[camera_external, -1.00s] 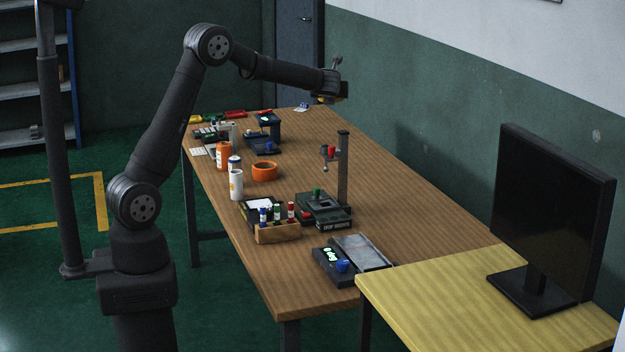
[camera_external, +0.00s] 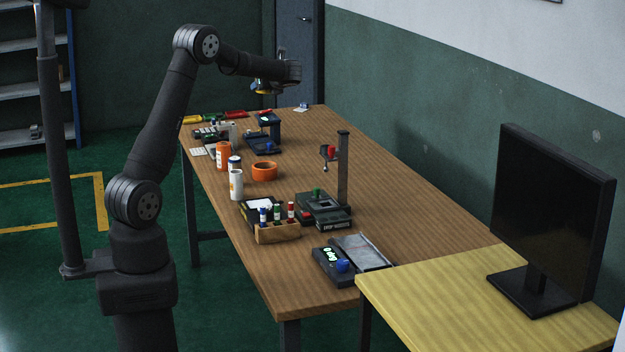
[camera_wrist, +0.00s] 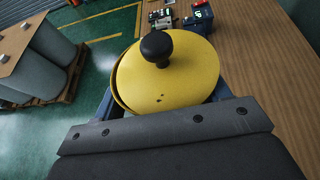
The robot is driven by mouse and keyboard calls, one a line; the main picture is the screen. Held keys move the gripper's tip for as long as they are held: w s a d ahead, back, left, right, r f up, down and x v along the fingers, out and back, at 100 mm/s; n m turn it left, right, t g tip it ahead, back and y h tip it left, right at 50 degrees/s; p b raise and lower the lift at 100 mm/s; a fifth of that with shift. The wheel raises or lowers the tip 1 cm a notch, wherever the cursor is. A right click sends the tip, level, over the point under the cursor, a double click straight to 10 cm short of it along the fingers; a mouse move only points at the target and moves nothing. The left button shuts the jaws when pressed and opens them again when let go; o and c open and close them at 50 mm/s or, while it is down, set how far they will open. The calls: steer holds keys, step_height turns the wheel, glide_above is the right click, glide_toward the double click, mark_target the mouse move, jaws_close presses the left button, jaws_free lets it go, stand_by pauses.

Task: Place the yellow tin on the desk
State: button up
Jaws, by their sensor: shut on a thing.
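The yellow tin (camera_wrist: 185,85) fills the middle of the wrist view, a round yellow lid with a black knob on top. My gripper (camera_external: 265,84) is shut on it and holds it in the air above the far part of the brown desk (camera_external: 400,215). The fingertips are mostly hidden by the tin.
The desk holds an orange tape ring (camera_external: 264,171), orange and white bottles (camera_external: 236,185), a drop tester (camera_external: 342,180), a pen holder (camera_external: 278,232) and a scale (camera_external: 335,266). A monitor (camera_external: 555,220) stands at the right. The desk's right half is mostly clear.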

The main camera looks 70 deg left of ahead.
mark_target(270, 191)
step_height(270, 191, down, 34)
steer(key=shift+r, duration=0.1)
stand_by(0.7)
steer(key=shift+f, duration=0.7)
steer(key=o, duration=1.3)
steer(key=shift+o, duration=0.2)
steer(key=shift+d, duration=0.1)
steer(key=v, duration=1.7)
steer(key=shift+d, duration=0.2)
steer(key=x, duration=1.7)
steer(key=shift+a, duration=0.3)
steer(key=shift+r, duration=0.2)
